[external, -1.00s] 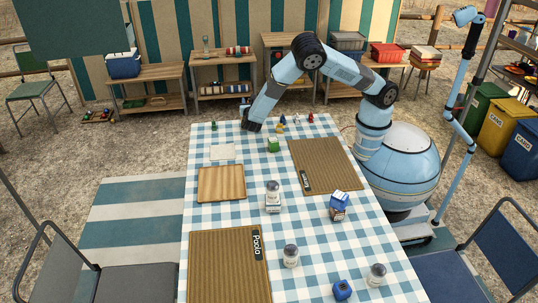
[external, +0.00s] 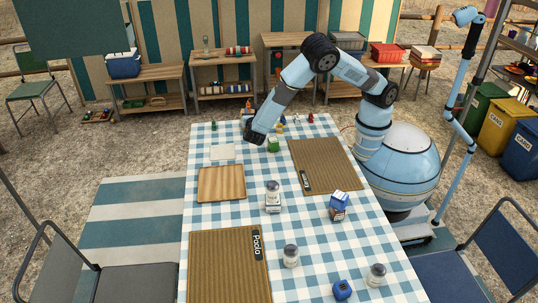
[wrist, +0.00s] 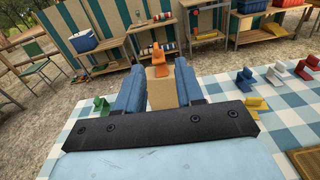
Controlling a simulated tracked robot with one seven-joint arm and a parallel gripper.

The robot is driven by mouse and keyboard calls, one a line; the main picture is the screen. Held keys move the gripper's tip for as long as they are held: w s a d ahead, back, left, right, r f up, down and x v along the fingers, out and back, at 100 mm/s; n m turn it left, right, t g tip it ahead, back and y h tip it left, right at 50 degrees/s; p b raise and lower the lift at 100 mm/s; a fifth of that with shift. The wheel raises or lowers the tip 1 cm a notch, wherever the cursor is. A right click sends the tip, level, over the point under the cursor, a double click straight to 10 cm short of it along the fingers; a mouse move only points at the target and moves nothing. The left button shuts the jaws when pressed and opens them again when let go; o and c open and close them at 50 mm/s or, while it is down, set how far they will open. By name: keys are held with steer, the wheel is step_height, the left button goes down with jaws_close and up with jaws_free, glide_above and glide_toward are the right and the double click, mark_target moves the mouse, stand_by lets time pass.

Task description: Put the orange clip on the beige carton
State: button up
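In the wrist view the orange clip (wrist: 159,60) stands upright at the top of the beige carton (wrist: 162,95), apparently resting on it. Both show between the blue fingers of my gripper (wrist: 159,70). The fingers are spread, with a visible gap on each side of the clip. In the external view my gripper (external: 245,123) is low at the table's far end, largely hidden by my wrist. The clip (external: 248,105) shows as a small orange spot just beyond it. The carton is mostly hidden there.
In the wrist view a green clip (wrist: 100,106) stands at the left. Yellow (wrist: 256,102), blue (wrist: 245,79), white (wrist: 275,76) and red (wrist: 307,67) clips stand at the right. A green block (external: 273,145) and a wooden board (external: 221,183) are nearer in the external view.

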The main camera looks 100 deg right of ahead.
steer(key=s+d+r+m+g+y, duration=0.1)
steer(key=s+r+m+g+y, duration=0.1)
steer(key=s+r+m+y, duration=1.15)
steer(key=s+a+r+m+t+y, duration=0.1)
steer(key=s+a+r+t, duration=0.1)
steer(key=s+r, duration=0.3)
steer(key=s+a+r+m+t+y, duration=0.1)
steer(key=s+a+r+t, duration=0.2)
steer(key=s, duration=0.8)
steer(key=s+a+r+m+t+y, duration=0.2)
steer(key=s+r+t, duration=0.1)
steer(key=s+r, duration=0.4)
steer(key=shift+s+a, duration=0.4)
steer(key=shift+s, duration=0.55)
